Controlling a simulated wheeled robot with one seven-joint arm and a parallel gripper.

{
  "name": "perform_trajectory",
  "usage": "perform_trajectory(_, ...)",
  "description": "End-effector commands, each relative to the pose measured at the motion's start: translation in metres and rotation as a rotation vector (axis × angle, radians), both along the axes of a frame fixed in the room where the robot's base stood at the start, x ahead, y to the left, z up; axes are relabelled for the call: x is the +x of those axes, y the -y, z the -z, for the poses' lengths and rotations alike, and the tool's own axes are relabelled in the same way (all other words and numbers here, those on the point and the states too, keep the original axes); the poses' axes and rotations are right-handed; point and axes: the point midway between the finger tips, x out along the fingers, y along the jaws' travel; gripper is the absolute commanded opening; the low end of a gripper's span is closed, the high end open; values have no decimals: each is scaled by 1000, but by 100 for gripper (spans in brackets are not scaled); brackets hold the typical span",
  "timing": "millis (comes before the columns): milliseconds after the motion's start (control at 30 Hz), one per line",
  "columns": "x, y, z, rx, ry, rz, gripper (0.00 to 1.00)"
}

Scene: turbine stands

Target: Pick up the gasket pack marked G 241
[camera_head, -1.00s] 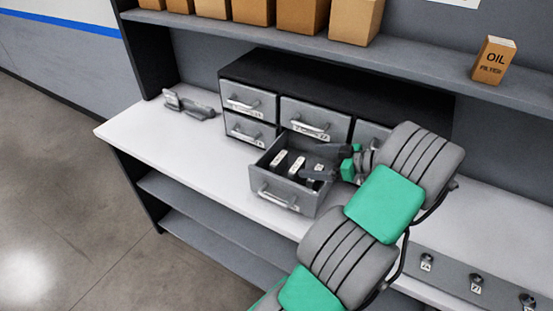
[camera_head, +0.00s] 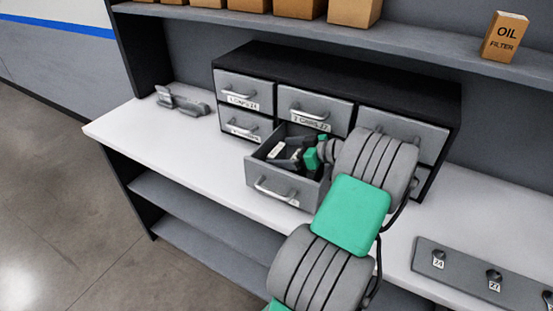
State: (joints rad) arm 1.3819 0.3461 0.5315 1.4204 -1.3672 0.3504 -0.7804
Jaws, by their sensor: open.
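An open drawer (camera_head: 272,186) juts out of the lower row of a dark drawer cabinet (camera_head: 330,73). Inside it lie small packs with pale labels; one pack (camera_head: 276,150) shows at the left, and its marking is too small to read. My gripper (camera_head: 283,163) reaches down into the drawer from the right, with its dark fingers among the packs. It is open. My fingers and wrist hide most of the drawer's contents, so I cannot tell which pack is marked G 241 or whether the fingers touch one.
Closed drawers with handles and labels surround the open one. A grey metal tool (camera_head: 180,104) lies on the white bench (camera_head: 140,127) at left. A grey strip with numbered knobs (camera_head: 480,275) lies at lower right. A shelf above holds boxes and an oil filter box (camera_head: 504,38).

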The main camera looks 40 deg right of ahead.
Motion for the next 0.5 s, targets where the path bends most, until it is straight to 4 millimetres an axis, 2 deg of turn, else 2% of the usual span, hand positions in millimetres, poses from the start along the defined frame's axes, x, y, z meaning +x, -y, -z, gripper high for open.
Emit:
perform_trajectory(200, 1, 0, 1, -1, 0, 1, 99)
perform_trajectory(500, 1, 0, 1, -1, 0, 1, 75)
